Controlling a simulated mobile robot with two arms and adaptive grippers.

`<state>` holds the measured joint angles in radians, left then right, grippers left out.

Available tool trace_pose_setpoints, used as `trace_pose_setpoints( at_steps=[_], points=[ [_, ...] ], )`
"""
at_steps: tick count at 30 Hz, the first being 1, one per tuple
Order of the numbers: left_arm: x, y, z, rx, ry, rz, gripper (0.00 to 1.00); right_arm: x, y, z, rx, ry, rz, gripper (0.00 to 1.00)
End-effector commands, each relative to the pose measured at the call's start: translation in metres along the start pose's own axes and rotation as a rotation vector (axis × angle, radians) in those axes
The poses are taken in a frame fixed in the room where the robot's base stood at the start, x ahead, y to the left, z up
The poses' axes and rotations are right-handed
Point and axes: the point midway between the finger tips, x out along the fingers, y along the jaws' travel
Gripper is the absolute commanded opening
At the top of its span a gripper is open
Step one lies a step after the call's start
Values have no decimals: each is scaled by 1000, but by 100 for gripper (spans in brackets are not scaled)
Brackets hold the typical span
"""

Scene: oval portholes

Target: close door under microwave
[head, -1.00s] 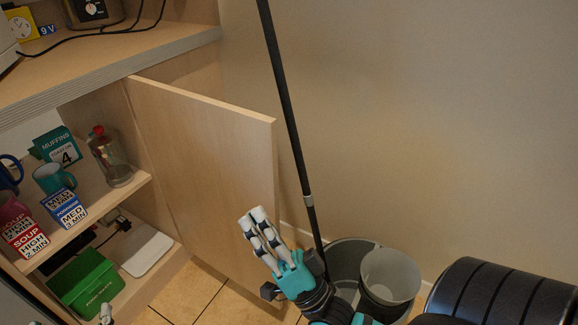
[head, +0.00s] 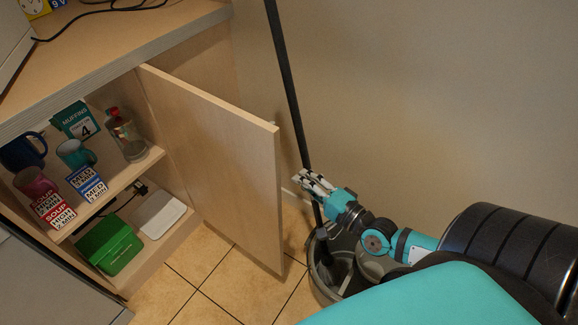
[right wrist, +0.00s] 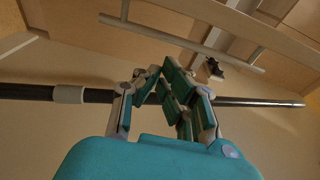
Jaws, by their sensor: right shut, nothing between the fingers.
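The wooden cabinet door (head: 225,165) stands wide open in the head view, swung out from the right side of the shelf opening. The face I see has no handle on it. My right gripper (head: 308,180) is just right of the door's free edge, apart from it in the picture, with fingers closed and empty. In the right wrist view its fingers (right wrist: 160,75) come together in front of a dark pole. A pale bar handle (right wrist: 185,45) shows beyond them; I cannot tell surely that it belongs to this door. My left gripper is not in view.
The dark pole (head: 287,90) leans by the wall behind my right gripper, rising from a grey bucket (head: 322,285). The shelves hold mugs, a bottle (head: 125,135), boxes and a green box (head: 108,245). Tiled floor (head: 215,275) is clear before the cabinet.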

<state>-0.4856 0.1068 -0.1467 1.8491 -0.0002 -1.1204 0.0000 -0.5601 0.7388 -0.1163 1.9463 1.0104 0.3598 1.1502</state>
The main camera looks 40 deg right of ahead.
Motion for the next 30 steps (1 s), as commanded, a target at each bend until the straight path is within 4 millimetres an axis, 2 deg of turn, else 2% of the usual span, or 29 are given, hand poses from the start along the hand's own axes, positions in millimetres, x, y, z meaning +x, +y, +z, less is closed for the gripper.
trace_pose_setpoints(
  at_steps=[1, 6, 12, 29, 30],
  points=[
    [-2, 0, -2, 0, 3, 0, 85, 11, -1, 0, 2, 1, -6, 0],
    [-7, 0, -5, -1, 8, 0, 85, 37, -1, 0, 0, 1, -5, 0],
    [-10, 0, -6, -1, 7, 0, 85, 54, -1, 0, -1, 0, -3, 0],
    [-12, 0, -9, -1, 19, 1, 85, 55, -1, 2, 1, 9, -2, 0],
    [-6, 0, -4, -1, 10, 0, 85, 55, -2, 2, 2, 14, -2, 0]
  ],
)
